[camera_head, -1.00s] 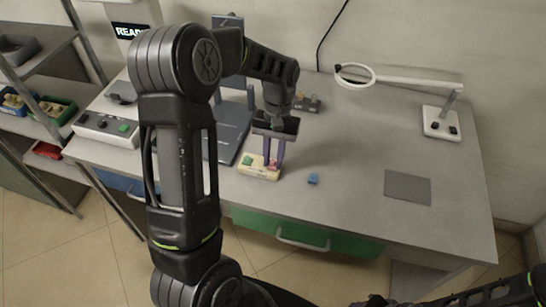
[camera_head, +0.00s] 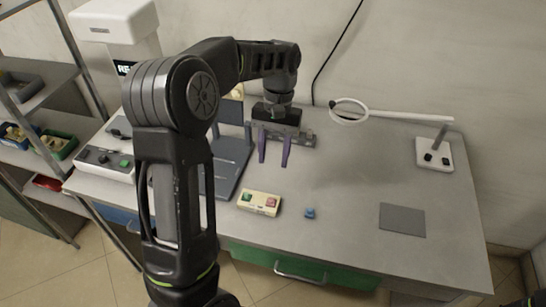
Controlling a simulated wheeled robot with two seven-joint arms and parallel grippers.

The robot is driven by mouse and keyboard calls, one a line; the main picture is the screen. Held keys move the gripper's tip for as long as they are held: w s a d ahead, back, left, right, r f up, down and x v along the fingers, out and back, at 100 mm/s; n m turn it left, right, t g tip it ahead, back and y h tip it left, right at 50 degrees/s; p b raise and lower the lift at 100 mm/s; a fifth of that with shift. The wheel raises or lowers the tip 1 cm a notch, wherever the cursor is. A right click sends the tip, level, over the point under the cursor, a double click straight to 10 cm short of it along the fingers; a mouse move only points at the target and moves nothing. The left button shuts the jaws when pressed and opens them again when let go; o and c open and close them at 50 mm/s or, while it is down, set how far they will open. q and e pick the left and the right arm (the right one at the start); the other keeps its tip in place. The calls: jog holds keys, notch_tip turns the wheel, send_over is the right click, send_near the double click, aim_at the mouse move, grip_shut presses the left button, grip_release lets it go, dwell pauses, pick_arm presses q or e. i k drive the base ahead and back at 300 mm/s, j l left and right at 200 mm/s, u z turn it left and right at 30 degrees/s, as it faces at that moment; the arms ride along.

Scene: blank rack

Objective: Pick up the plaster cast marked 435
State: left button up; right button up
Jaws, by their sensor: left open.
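My left gripper (camera_head: 274,163) hangs over the table with its two purple fingers apart and nothing between them. It is behind the cream box with a green and a red button (camera_head: 259,203), clear of it. No number 435 can be read anywhere. A dark grey rack or block (camera_head: 304,141) sits behind the gripper and is partly hidden by it. A small cream object (camera_head: 237,91) shows behind my left arm; I cannot tell what it is.
A small blue object (camera_head: 309,213) and a grey mat (camera_head: 402,220) lie on the table (camera_head: 345,188). A magnifier lamp (camera_head: 434,154) stands at right. A dark grey stand (camera_head: 231,163) is beside my left arm. Shelves with bins (camera_head: 58,145) are at left. The table's middle is clear.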

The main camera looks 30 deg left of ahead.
aim_at(257, 204)
jog(key=k, duration=1)
